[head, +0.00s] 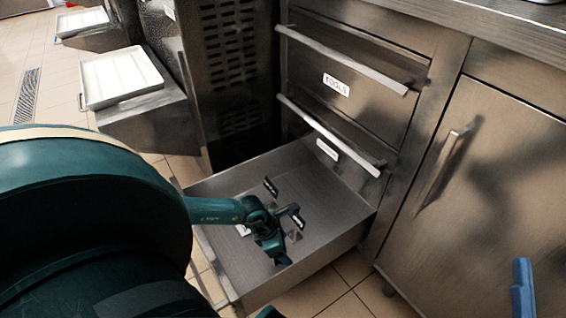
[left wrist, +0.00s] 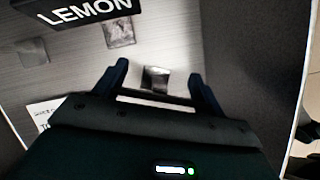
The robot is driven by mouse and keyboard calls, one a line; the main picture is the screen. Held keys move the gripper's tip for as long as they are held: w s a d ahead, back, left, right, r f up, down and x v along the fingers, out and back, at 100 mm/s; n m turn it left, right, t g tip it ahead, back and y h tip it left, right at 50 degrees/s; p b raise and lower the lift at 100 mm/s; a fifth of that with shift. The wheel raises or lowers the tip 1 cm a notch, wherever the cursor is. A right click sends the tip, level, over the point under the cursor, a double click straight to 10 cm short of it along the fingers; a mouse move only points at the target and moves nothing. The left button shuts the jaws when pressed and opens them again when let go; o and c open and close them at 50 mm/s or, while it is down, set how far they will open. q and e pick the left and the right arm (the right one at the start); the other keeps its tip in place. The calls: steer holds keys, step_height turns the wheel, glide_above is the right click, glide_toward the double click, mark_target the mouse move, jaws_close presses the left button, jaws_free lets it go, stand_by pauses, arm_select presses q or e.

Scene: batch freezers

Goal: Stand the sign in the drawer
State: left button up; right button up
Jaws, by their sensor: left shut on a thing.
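My left gripper (head: 283,256) reaches down into the open drawer (head: 335,215). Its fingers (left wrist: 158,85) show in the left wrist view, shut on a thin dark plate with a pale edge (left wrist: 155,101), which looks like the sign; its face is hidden. A black sign reading LEMON (left wrist: 85,12) stands beyond the fingers in the left wrist view. In the head view two small dark signs (head: 270,187) (head: 294,213) show in the drawer. A blue finger-like part (head: 522,287) at the lower right may be my right gripper; its opening does not show.
Small dark square patches (left wrist: 118,32) and a white printed card (left wrist: 47,113) lie on the drawer floor. A white tray (head: 120,80) sits at the back left.

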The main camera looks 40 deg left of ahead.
arm_select(q)
steer(key=o, duration=1)
steer(key=shift+f, duration=0.1)
arm_select(e)
steer(key=shift+r, duration=0.1)
arm_select(q)
steer(key=shift+s+r+p, duration=0.1)
steer(key=shift+r+p, duration=0.2)
steer(key=shift+r, duration=0.1)
steer(key=p+v, duration=0.5)
steer(key=v, duration=0.6)
steer(key=shift+r, duration=0.25)
arm_select(e)
steer(key=f+m+g+h, duration=0.1)
steer(key=s+f+m+g+h, duration=0.1)
steer(key=f+h, duration=0.1)
steer(key=shift+d+f, duration=0.1)
steer(key=shift+f, duration=0.2)
arm_select(q)
steer(key=shift+a, duration=0.15)
steer(key=shift+p, duration=0.35)
arm_select(e)
steer(key=shift+r, duration=0.1)
